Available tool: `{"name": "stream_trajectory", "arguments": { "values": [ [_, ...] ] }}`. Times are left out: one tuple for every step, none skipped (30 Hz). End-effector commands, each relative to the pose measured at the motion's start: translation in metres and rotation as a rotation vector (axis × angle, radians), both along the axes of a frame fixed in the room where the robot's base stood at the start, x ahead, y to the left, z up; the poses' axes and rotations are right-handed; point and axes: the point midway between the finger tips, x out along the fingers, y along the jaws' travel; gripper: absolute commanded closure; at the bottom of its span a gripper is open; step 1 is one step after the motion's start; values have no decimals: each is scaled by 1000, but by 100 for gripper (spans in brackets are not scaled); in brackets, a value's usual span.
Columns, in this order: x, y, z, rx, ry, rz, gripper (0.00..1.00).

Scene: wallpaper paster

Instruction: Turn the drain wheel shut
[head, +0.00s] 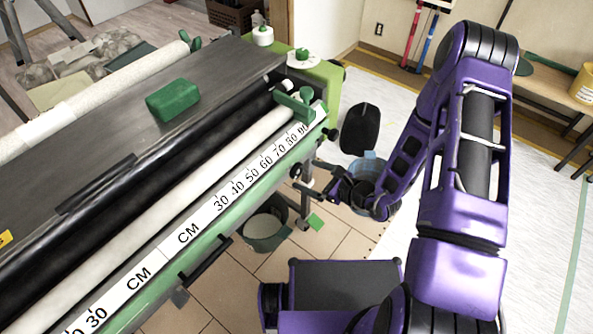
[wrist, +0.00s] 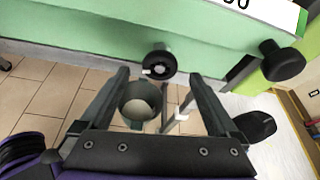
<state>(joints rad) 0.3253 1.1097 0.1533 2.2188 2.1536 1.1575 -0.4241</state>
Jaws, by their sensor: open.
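The drain wheel, a small round black wheel with a pale centre (wrist: 160,65), sticks out from the green side of the pasting machine in the wrist view. In the head view it appears as a small dark wheel (head: 296,170) below the machine's edge. My gripper (wrist: 157,79) is open, with one finger to either side of the wheel in the picture. The wheel shows just beyond the fingertips; I cannot tell whether they touch it. In the head view my gripper (head: 309,176) reaches left toward the wheel, with nothing seen between its fingers.
A black knob (wrist: 283,60) sticks out to the wheel's right. A dark container (head: 360,129) lies beyond. A green block (head: 173,99) rests on the machine top.

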Motion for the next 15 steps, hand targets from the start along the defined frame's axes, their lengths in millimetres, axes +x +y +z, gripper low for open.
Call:
{"name": "stream_trajectory", "arguments": {
  "values": [
    [6,8,-5,1,-2,3,4],
    [10,12,-7,1,-1,4,4],
    [14,17,-10,0,-1,3,4],
    [17,20,-12,1,-1,3,4],
    [20,24,-13,0,-1,2,4],
    [24,27,-15,0,-2,2,4],
    [26,29,-16,0,-2,2,4],
    [28,32,-18,0,-1,1,4],
    [30,34,-19,0,-1,1,4],
    [32,35,-20,-1,0,1,4],
    [33,36,-21,0,0,1,4],
    [34,38,-21,0,0,1,4],
    [35,39,-21,0,0,1,4],
    [35,39,-22,-1,1,1,4],
    [35,40,-22,-1,1,0,4]
  ]
}}
